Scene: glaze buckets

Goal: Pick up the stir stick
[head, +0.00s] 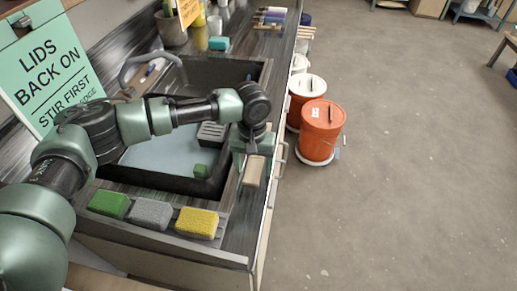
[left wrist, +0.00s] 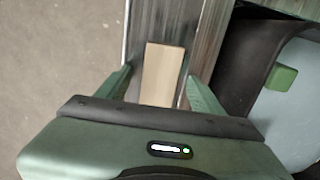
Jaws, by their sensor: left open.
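The stir stick (head: 254,171) is a flat, pale wooden piece by the counter's front edge, right of the sink. My left gripper (head: 254,155) is above it, pointing down. In the left wrist view, the stick (left wrist: 163,72) lies between the two spread green fingers of my left gripper (left wrist: 159,75), with a gap on each side. The stick's near end is hidden behind the gripper body. Whether the fingertips are down at the stick's height I cannot tell. My right gripper is not in view.
The dark sink (head: 190,186) is left of the stick. Green, grey and yellow sponges (head: 197,222) lie in front of it. Orange buckets (head: 321,130) stand on the floor beyond the counter edge. A green sign (head: 50,75) leans at the left. Open floor fills the right.

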